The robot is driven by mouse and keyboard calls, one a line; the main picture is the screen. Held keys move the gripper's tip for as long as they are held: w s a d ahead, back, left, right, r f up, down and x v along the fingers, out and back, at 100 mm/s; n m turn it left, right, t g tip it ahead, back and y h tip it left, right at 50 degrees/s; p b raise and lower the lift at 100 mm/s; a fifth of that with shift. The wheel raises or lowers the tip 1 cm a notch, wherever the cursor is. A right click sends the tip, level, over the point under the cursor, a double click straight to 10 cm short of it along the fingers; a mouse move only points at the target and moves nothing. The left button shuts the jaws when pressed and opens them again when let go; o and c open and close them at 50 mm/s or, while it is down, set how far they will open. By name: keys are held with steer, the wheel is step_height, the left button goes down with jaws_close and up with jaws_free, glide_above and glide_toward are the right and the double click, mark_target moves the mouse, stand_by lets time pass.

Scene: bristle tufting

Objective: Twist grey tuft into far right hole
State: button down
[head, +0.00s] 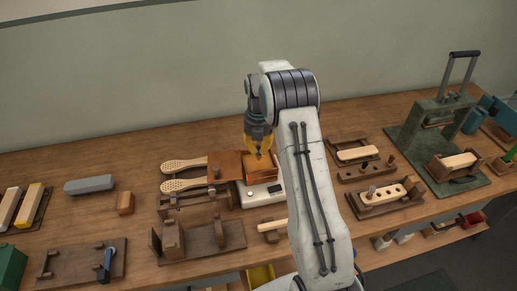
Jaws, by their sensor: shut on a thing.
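My gripper (259,152), with yellow fingers, points down over an orange-brown wooden box (262,173) on a white device (262,194). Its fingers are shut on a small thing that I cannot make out. A pale wooden block with dark holes (385,193) lies in a dark wooden holder to the right of my arm, well apart from my gripper. A small grey upright piece (371,191), perhaps a grey tuft, stands at the block's left part. The holes to its right look dark and open.
Two pale perforated paddles (184,185) lie left of the box. Wooden jigs (195,240) stand in front of it. Another holder with a pale block (357,153) and a green press (440,125) are at right.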

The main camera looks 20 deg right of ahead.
steer(key=shift+r+p, duration=1.75)
steer(key=shift+r, duration=1.05)
steer(key=shift+d, duration=0.1)
